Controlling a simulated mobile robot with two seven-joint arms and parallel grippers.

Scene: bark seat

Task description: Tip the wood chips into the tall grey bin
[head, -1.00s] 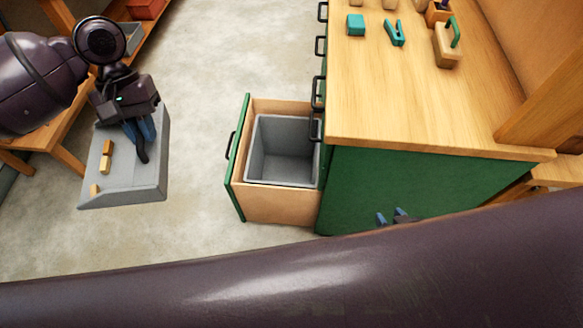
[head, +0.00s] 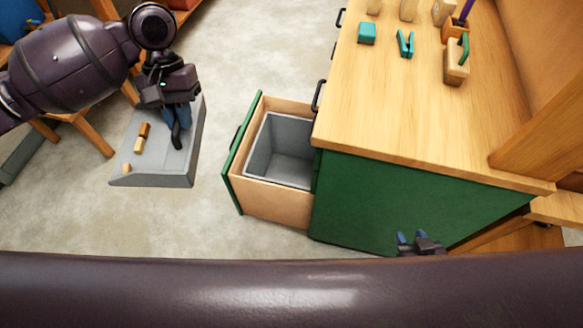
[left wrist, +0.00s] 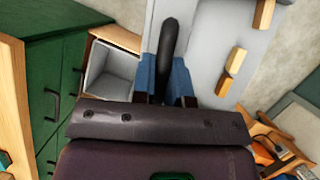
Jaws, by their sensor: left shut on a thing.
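A grey dustpan (head: 186,172) with a dark handle (left wrist: 169,40) hangs over the floor, left of the bin. My left gripper (head: 177,119) is shut on its handle; its blue fingers (left wrist: 164,82) also show in the left wrist view. Several wood chips lie in the pan, among them one chip (head: 139,144) and another (left wrist: 236,61). The pan looks about level. The tall grey bin (head: 285,162) stands in the pulled-out drawer and looks empty; part of it shows in the left wrist view (left wrist: 110,75). My right gripper (head: 413,238) is open and empty by the cabinet's green side.
The drawer's green front (head: 240,150) stands between pan and bin. The wooden bench top (head: 400,110) carries a teal block (head: 366,33), a teal clamp (head: 405,44) and a wooden plane (head: 456,62). Clear floor lies around the drawer. A wooden stool (head: 85,125) is behind my left arm.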

